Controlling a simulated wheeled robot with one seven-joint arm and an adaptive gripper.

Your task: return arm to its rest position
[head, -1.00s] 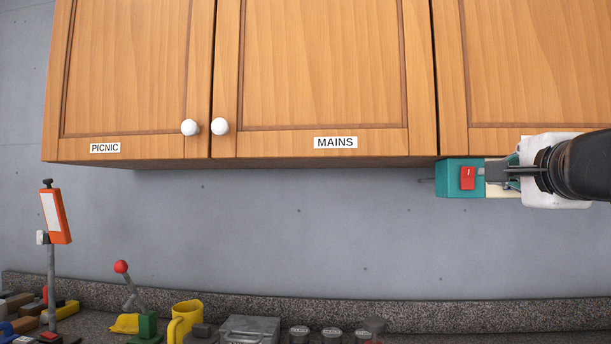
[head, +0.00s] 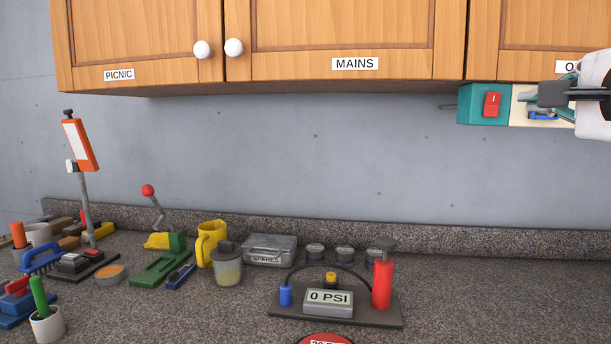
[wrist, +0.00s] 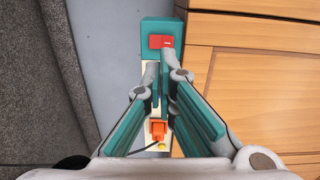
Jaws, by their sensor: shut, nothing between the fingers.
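My gripper (head: 545,96) is at the right edge of the head view, just under the cabinets. In the wrist view its teal-padded fingers (wrist: 160,72) are together with nothing between them. They are over a wall unit with a teal end (head: 470,104) and a cream body. A red switch (head: 492,104) marked "I" is on the teal end. In the wrist view the switch (wrist: 161,42) shows just beyond the fingertips; I cannot tell whether they touch it. Part of the cream body is hidden behind the fingers.
Wooden cabinets (head: 345,35) labelled PICNIC and MAINS hang above, shut. The counter (head: 200,315) below holds a pump board (head: 385,318) reading "0 PSI", a yellow mug (head: 212,240), a clear-lidded case (head: 270,250) and several tools at left. Wall space between is clear.

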